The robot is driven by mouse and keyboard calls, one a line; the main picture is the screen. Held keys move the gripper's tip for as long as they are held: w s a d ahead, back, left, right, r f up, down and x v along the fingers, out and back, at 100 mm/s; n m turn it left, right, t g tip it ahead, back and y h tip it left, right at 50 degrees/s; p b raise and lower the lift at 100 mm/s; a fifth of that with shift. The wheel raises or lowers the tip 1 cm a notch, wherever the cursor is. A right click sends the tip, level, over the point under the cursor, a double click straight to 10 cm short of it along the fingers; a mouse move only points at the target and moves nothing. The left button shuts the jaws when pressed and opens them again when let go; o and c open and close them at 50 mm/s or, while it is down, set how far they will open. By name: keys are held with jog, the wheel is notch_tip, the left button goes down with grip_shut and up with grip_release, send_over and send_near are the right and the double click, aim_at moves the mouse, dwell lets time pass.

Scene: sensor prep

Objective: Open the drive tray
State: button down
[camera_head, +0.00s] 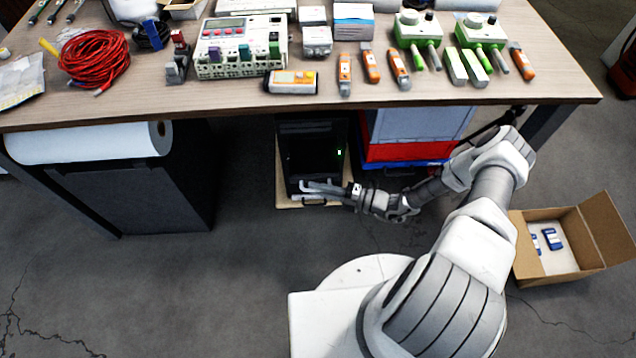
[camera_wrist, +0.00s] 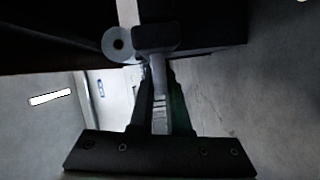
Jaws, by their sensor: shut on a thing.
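A black computer case (camera_head: 310,150) with a small green light stands under the workbench. My arm reaches in from the right, and my gripper (camera_head: 312,187) is at the low front of the case. In the wrist view my gripper (camera_wrist: 157,75) has its dark fingers on both sides of a grey bar with a dark end (camera_wrist: 155,38). It is shut on this bar, which seems to be the drive tray's handle. The tray's body is hard to make out in the dark, and I cannot tell how far it stands out.
The workbench (camera_head: 160,98) overhangs the case. A dark cabinet (camera_head: 135,190) with a white roll (camera_head: 90,143) stands to the left. Red and blue bins (camera_head: 405,150) stand close on the right. An open cardboard box (camera_head: 590,235) is on the floor at the right.

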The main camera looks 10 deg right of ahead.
jog(key=c, duration=0.9)
grip_release()
jog(key=p+v, duration=0.2)
jog(key=v, duration=1.5)
jog(key=shift+s+d+r, duration=0.1)
jog(key=shift+d, duration=0.1)
